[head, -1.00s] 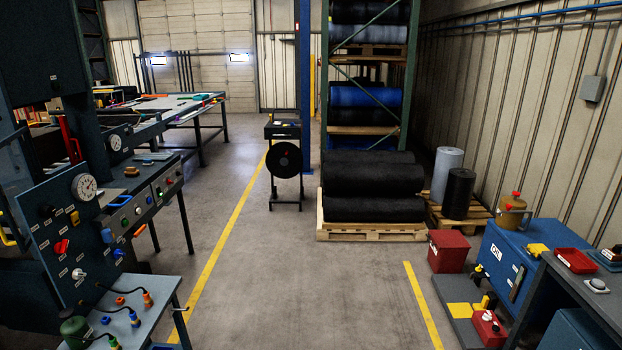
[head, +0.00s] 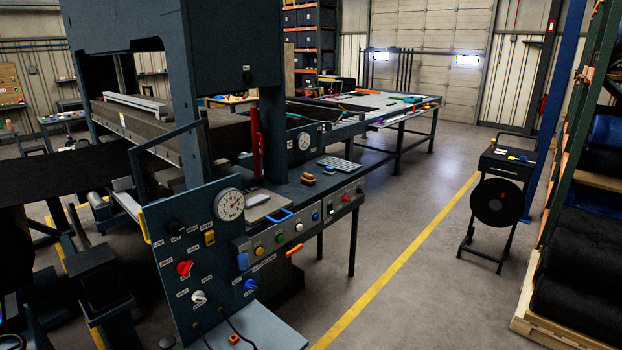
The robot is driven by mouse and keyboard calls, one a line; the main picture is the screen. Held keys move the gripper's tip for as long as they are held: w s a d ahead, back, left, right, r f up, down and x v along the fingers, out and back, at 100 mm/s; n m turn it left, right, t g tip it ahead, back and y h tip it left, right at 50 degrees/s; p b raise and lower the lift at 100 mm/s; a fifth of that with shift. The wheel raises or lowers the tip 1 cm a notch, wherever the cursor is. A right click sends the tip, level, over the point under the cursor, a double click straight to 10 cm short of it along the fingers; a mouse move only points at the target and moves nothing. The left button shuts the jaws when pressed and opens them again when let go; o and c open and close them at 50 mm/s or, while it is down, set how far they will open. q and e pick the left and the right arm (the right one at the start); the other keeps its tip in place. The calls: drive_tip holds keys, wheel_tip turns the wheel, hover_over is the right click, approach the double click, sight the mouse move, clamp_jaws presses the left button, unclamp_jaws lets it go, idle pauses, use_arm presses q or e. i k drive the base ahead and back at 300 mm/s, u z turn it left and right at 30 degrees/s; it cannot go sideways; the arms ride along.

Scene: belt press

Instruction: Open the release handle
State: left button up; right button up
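The belt press (head: 225,45) stands at the left with a control panel (head: 196,262) facing me. I cannot tell which part is the release handle. A tall red lever (head: 256,140) stands upright beside the press column. A blue looped handle (head: 279,216) and an orange bar handle (head: 294,250) are on the front console. A red knob (head: 184,268) and a yellow switch (head: 210,238) are on the panel below the gauge (head: 229,204). Labels are too small to read. Neither of my grippers can be made out in the head view.
A long worktable (head: 395,103) stands behind the press. A black cart with a reel (head: 497,202) is on the right, near a rack (head: 590,150) of rolls. The floor along the yellow line (head: 400,262) is clear. A black belt (head: 60,178) extends left.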

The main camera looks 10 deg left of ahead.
sight(292, 250)
drive_tip(key=u, duration=0.15)
drive_tip(key=i, duration=0.75)
drive_tip(key=z, duration=0.7)
drive_tip(key=i, duration=0.7)
drive_tip(key=u, duration=0.55)
drive_tip(key=i, duration=0.85)
drive_tip(key=u, duration=0.7)
